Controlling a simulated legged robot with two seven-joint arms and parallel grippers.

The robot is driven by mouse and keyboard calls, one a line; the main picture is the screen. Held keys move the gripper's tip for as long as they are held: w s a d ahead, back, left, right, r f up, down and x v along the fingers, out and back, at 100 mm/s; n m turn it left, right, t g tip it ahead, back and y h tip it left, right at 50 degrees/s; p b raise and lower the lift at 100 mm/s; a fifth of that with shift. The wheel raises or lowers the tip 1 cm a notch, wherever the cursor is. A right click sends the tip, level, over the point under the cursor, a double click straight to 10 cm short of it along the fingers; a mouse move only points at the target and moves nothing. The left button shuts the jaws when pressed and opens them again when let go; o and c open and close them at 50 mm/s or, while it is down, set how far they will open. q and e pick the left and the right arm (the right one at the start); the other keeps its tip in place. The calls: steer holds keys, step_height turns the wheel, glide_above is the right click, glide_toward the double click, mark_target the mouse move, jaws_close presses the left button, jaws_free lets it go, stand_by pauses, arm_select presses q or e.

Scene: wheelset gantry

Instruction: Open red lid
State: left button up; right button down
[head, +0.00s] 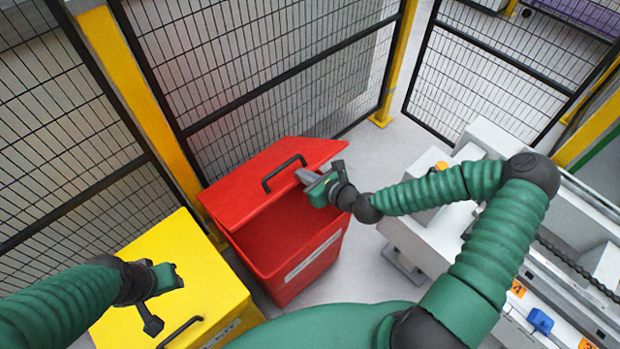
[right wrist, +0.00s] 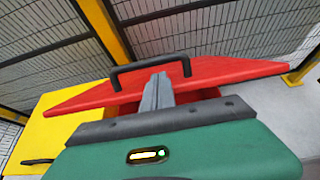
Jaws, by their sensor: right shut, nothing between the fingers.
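The red lid (head: 255,180) sits on a red bin (head: 300,270) and is tilted partly open, with a dark red gap below its front edge. A black handle (head: 283,172) stands on the lid. My right gripper (head: 303,176) is shut and empty, with its fingers at the lid's front edge near the handle. In the right wrist view, the shut fingers (right wrist: 157,90) overlap the red lid (right wrist: 215,72) just below the handle (right wrist: 150,66); contact is unclear. My left gripper (head: 168,292) hangs over the yellow bin, and its finger opening is unclear.
A yellow bin (head: 205,265) with a black handle (head: 180,332) stands left of the red bin. Mesh fence panels with yellow posts (head: 135,90) stand close behind both. A grey machine with rails (head: 480,145) is at the right. Bare floor (head: 375,150) shows between it and the red bin.

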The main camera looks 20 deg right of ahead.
steer(key=shift+a+x, duration=0.25)
steer(key=shift+x, duration=1.45)
steer(key=shift+s+d, duration=0.1)
